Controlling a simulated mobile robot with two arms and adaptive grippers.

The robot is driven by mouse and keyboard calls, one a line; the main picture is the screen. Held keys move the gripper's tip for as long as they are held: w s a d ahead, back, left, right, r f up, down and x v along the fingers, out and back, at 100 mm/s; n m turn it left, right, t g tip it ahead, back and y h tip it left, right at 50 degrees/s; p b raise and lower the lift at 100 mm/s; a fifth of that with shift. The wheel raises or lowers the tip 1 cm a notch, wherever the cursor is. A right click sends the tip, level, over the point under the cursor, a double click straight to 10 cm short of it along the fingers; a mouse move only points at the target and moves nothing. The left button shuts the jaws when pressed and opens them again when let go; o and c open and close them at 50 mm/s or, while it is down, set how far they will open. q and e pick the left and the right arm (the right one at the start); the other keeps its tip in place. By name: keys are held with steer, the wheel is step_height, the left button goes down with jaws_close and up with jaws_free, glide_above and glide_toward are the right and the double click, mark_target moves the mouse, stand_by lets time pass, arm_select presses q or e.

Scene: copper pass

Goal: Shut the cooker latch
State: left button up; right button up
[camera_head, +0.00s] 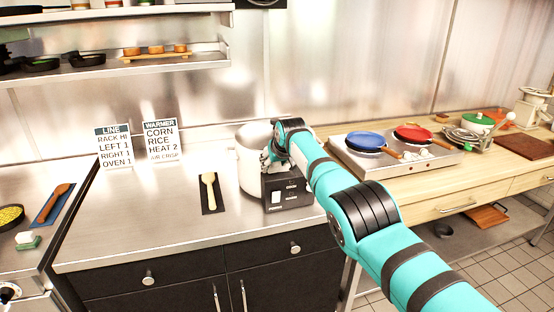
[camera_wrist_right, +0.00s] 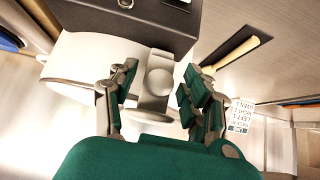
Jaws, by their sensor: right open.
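The cooker (camera_head: 249,172) is a pale round pot with a black control box (camera_head: 289,189) at its front, on the steel counter. In the right wrist view, its latch (camera_wrist_right: 158,82) shows as a grey plate with a round knob, close to the black box. My right gripper (camera_wrist_right: 154,92) is open, with one finger on each side of the latch knob. Whether a finger touches it, I cannot tell. In the head view, my right gripper (camera_head: 268,156) is at the cooker and my arm hides part of the cooker. My left gripper is out of view.
A spoon on a dark mat (camera_head: 212,207) lies left of the cooker. Two sign cards (camera_head: 161,140) stand behind. On the right, a wooden table bears a burner with a blue pan (camera_head: 366,141) and a red pan (camera_head: 413,133). The counter's left part is clear.

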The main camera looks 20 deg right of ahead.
steer(key=shift+s+r, duration=0.3)
steer(key=shift+r, duration=0.2)
steer(key=v, duration=1)
steer(key=shift+s+r, duration=0.2)
steer(key=shift+s, duration=0.1)
steer(key=s+d+f+g, duration=0.1)
steer(key=s+f, duration=0.2)
steer(key=f, duration=1)
steer(key=s+f+g, duration=0.1)
steer(key=s+f, duration=0.2)
steer(key=f, duration=1.1)
steer(key=s+d+f+g, duration=0.1)
steer(key=s+f, duration=0.3)
steer(key=f, duration=0.9)
steer(key=s+f+g, duration=0.2)
steer(key=s+f, duration=1.4)
steer(key=f, duration=0.3)
steer(key=s+f, duration=0.5)
steer(key=s, duration=0.9)
steer(key=s+f+n+g, duration=0.1)
steer(key=s+f, duration=0.4)
steer(key=s, duration=0.9)
steer(key=s+f+n+g, duration=0.1)
steer(key=s+f, duration=0.4)
steer(key=s, duration=0.9)
steer(key=shift+s+d, duration=0.35)
steer(key=shift+d, duration=0.1)
